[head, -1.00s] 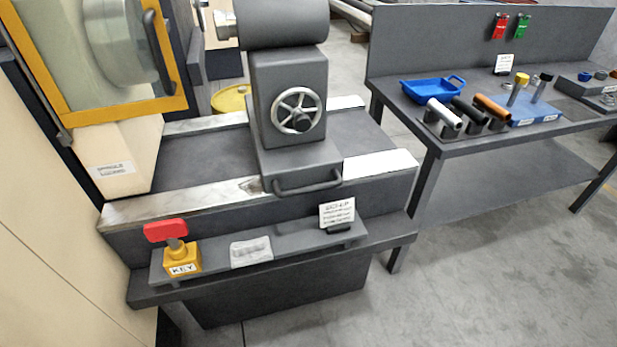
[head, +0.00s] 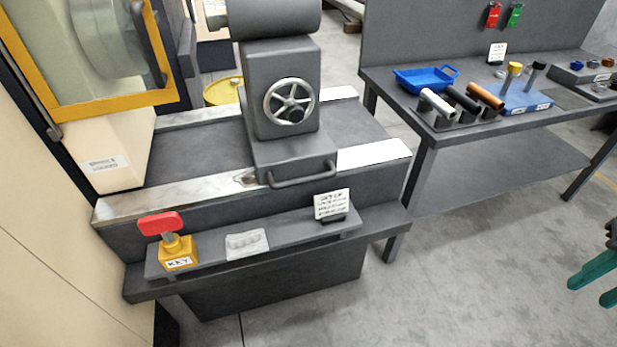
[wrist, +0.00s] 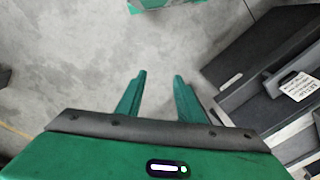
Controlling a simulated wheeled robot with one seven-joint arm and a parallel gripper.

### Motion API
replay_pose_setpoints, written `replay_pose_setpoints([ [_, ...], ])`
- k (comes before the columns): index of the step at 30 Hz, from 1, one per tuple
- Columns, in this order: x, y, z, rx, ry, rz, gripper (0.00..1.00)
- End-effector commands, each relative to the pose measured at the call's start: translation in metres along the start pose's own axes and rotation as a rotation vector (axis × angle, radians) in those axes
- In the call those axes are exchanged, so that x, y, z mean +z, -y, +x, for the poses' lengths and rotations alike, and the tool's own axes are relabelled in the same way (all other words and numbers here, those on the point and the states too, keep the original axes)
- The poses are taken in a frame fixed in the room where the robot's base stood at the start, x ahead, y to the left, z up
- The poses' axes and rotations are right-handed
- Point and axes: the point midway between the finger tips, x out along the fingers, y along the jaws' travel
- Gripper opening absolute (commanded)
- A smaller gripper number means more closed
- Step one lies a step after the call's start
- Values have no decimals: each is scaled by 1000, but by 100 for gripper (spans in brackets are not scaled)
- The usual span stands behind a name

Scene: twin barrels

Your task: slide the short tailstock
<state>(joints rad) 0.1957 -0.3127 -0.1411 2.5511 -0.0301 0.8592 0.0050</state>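The grey tailstock (head: 285,70) stands on the lathe bed with a spoked handwheel (head: 290,101) on its front and a bar handle (head: 302,174) low on its base. My gripper (head: 590,285) shows at the right edge of the head view, partly cut off, well to the right of the tailstock and apart from it. In the wrist view my gripper (wrist: 160,75) has its two green fingers spread with bare floor beyond them. It is open and empty. The tailstock is not clearly seen in the wrist view.
The bed rail (head: 180,196) runs left and right of the tailstock. A front shelf (head: 290,238) holds a red-handled key in a yellow block (head: 177,253) and a sign (head: 331,204). A workbench (head: 440,135) with a blue tray (head: 425,79) stands right. Floor between is clear.

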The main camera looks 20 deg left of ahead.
Motion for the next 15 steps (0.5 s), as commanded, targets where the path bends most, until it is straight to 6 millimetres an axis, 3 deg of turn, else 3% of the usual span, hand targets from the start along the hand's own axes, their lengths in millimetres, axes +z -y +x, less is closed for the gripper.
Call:
replay_pose_setpoints([
  [7,-39,94,54,-159,2,-221,34],
  [15,-43,210,102,-426,24,-363,34],
])
